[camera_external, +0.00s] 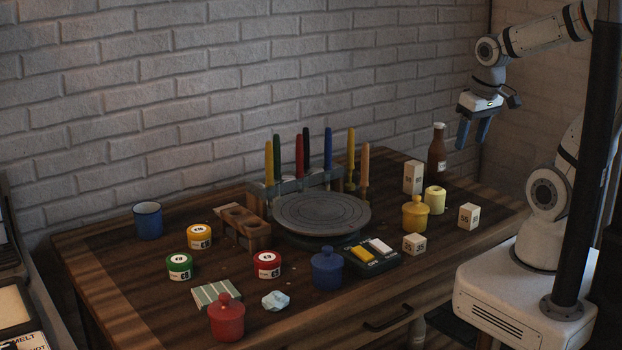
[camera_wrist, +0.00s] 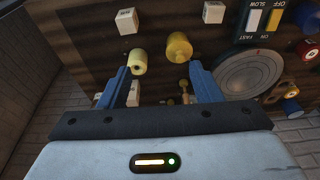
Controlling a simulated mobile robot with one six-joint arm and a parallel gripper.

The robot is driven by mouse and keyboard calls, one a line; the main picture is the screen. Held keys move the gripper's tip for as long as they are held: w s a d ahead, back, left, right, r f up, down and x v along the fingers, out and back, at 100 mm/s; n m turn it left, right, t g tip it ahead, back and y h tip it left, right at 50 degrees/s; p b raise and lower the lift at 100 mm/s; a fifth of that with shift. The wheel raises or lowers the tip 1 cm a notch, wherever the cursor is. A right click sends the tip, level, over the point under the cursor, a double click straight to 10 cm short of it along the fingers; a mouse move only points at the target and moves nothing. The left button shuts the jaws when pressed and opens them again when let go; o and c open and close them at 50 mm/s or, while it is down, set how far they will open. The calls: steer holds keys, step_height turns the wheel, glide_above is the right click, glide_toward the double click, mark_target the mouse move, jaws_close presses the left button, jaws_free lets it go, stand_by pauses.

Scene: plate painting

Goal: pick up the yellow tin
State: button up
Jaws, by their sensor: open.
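My gripper (camera_external: 472,138) is raised above the right back of the table, far to the right of the yellow tin. In the wrist view my gripper (camera_wrist: 158,67) shows two blue fingers spread apart with nothing held between them.
A yellow lidded pot (camera_external: 415,215), dark turntable (camera_external: 321,212), upright coloured sticks (camera_external: 299,157), brown bottle (camera_external: 437,150) and switch box (camera_external: 371,254) crowd the middle and right. The red tin (camera_external: 267,264), blue mug (camera_external: 148,220) and wooden holder (camera_external: 243,229) stand around the yellow tin.

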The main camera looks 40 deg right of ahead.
steer(key=o, duration=0.4)
steer(key=w+a+r+n, duration=0.1)
steer(key=w+a, duration=0.3)
steer(key=w, duration=0.4)
steer(key=w+a+r+n, duration=0.1)
steer(key=w+a, duration=0.4)
steer(key=w, duration=0.3)
steer(key=n+t+y+b, duration=0.1)
steer(key=n+y+b, duration=0.1)
steer(key=n, duration=0.1)
glide_toward(199, 229)
step_height(199, 229, down, 3)
steer(key=shift+w+a+p+x, duration=0.15)
steer(key=shift+p+x, duration=0.15)
steer(key=shift+x, duration=1)
steer(key=shift+w+p+x, duration=0.1)
steer(key=shift+p+x, duration=0.2)
steer(key=shift+x, duration=1)
steer(key=shift+w+a+p+x, duration=0.15)
steer(key=shift+p+x, duration=0.15)
steer(key=shift+x, duration=1)
